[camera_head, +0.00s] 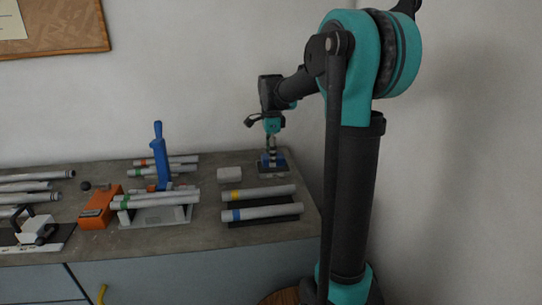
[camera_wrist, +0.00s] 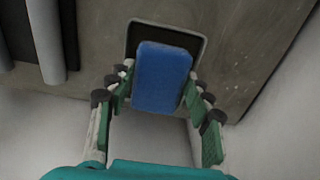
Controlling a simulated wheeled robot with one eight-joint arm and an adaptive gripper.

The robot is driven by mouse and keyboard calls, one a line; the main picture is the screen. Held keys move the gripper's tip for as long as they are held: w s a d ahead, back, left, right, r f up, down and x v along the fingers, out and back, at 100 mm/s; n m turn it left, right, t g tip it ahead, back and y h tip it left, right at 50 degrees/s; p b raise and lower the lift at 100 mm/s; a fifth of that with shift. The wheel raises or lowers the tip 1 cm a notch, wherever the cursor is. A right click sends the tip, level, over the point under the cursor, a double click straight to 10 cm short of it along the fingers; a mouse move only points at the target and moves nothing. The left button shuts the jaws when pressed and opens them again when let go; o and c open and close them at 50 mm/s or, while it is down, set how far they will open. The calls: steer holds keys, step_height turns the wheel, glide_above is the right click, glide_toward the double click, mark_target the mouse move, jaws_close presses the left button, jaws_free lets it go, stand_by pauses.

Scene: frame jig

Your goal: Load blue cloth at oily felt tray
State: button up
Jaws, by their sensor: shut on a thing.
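My gripper (camera_wrist: 158,82) is shut on the blue cloth (camera_wrist: 162,62), a blue, rounded block-like pad between its green-lined fingers. The oily felt tray (camera_wrist: 140,28), dark with a pale rim, lies beyond the cloth in the wrist view. The cloth covers much of the tray there. In the head view my gripper (camera_head: 270,148) points down at the bench's back right, with the tray (camera_head: 280,173) under it. A little blue shows at the fingertips. I cannot tell whether the cloth touches the tray.
Two grey tubes with yellow (camera_head: 265,195) and blue (camera_head: 265,213) bands lie on a dark rack in front. A blue upright lever (camera_head: 160,155) and an orange fixture (camera_head: 98,205) stand farther left. The wall is close behind.

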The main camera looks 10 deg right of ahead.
steer(key=shift+f, duration=0.55)
stand_by(1.3)
steer(key=shift+r, duration=3.55)
